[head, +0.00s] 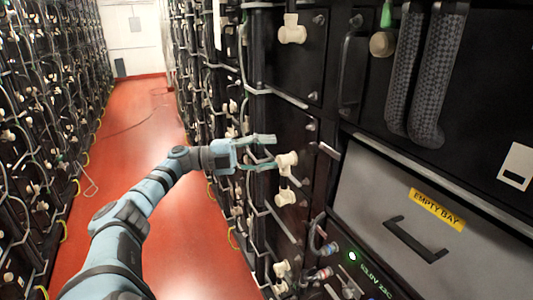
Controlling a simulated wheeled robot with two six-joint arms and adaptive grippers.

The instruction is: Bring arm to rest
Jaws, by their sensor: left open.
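My left arm (127,217) reaches up from the bottom left over the red aisle floor. My left gripper (268,152) is at its end, with its two pale green fingers apart, in front of the right-hand battery rack. Cream connectors (286,163) on the rack front are close to the right of the fingertips. I cannot tell whether the fingers touch them. Nothing shows between the fingers. My right gripper is not in view.
Battery racks with many cables line the left (40,110) and right sides. The red floor (150,120) between them is mostly clear, with a thin cable lying on it. A grey drawer labelled EMPTY BAY (350,190) and thick black cables (440,75) are at the right.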

